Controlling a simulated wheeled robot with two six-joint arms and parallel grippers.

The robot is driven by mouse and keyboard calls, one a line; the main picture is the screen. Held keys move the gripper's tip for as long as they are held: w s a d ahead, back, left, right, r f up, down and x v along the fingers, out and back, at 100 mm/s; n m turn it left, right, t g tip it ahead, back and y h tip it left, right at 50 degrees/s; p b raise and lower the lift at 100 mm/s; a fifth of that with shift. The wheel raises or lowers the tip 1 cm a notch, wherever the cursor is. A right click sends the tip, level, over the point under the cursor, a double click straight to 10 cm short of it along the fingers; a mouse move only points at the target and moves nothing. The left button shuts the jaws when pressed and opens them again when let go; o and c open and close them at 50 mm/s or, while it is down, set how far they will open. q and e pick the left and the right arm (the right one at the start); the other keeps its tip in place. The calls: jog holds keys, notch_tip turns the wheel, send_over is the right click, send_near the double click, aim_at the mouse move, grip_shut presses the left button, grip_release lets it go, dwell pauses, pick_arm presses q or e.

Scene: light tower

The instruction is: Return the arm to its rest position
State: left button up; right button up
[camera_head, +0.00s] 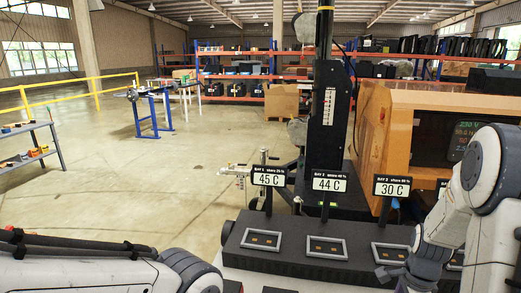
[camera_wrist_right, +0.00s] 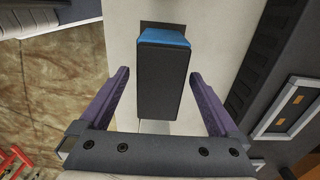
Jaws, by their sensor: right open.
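My right arm (camera_head: 484,180) comes in from the right in the head view, its gripper (camera_head: 392,277) low beside the third bay. In the right wrist view the right gripper (camera_wrist_right: 158,76) is open, with two purple fingers spread apart. A black block with a blue end (camera_wrist_right: 164,82) shows between the fingers, with visible gaps on both sides. I cannot tell its depth relative to the fingertips. My left arm (camera_head: 90,270) lies across the lower left of the head view; its gripper is out of the picture.
A black bay console (camera_head: 230,249) holds framed slots (camera_head: 264,240), (camera_head: 327,247) with gold contacts. A dark mast (camera_head: 327,110) and orange cabinet (camera_head: 440,97) stand behind. Open floor (camera_head: 150,190) lies left.

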notch_tip(320, 180, down, 5)
notch_tip(320, 180, up, 4)
jog(key=shift+r, duration=0.15)
jog(key=shift+s+d+r, duration=0.2)
jog(key=shift+s+r, duration=0.25)
jog(key=shift+s, duration=0.15)
jog(key=shift+s+r, duration=0.1)
jog(key=shift+s, duration=0.05)
